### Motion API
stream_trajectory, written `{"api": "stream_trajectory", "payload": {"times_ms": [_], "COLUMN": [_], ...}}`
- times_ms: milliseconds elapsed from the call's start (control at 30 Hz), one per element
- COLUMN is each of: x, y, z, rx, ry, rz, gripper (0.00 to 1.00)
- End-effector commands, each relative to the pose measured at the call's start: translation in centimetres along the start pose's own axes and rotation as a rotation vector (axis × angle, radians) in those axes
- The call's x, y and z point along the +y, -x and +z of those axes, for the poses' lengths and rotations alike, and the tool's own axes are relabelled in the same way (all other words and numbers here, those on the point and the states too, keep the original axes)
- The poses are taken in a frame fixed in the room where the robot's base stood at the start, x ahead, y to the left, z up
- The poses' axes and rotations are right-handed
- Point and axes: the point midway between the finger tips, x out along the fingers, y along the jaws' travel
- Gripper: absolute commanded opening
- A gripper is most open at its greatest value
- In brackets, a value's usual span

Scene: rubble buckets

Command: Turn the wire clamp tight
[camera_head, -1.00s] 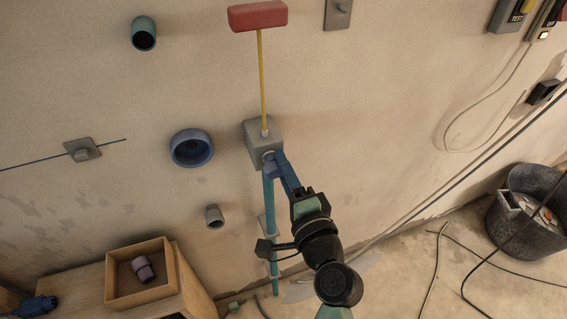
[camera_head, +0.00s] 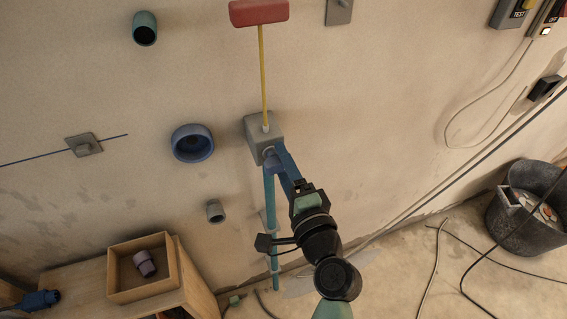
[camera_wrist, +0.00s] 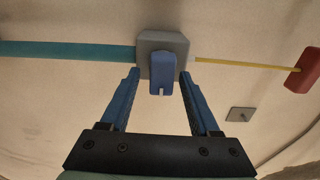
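A grey box (camera_head: 259,140) is fixed to the wall, with a yellow rod (camera_head: 263,80) above it and a teal pipe (camera_head: 269,200) below. In the wrist view the grey box (camera_wrist: 178,45) carries a notched blue tab (camera_wrist: 161,70). My gripper (camera_wrist: 160,73) is open, its blue fingers on either side of the tab with a gap at each side. In the head view my gripper (camera_head: 274,153) is at the box's lower front and hides the tab. A grey plate (camera_head: 83,144) with a knob sits on a thin blue wire (camera_head: 30,159) at left. I cannot tell which is the wire clamp.
A red block (camera_head: 258,12) tops the yellow rod. A blue ring fitting (camera_head: 176,144) and short pipe stubs stick out of the wall to the left. A wooden tray (camera_head: 115,285) stands lower left, a dark bucket (camera_head: 494,226) at right. Cables lie on the floor.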

Motion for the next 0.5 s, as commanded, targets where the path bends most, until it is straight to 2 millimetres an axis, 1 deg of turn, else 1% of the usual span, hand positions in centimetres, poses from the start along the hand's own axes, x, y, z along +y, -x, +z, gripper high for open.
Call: {"api": "stream_trajectory", "payload": {"times_ms": [167,267,367,500], "x": [-0.1,0.1,0.1,0.2], "y": [0.2,1.1,2.8,6.0], "z": [-0.1,-0.1,-0.1,-0.1], "rx": [0.002,0.004,0.005,0.005], "ry": [0.001,0.000,0.000,0.000], "rz": [-0.001,0.000,0.000,0.002], "gripper": [0.62,0.62,0.62,0.62]}}
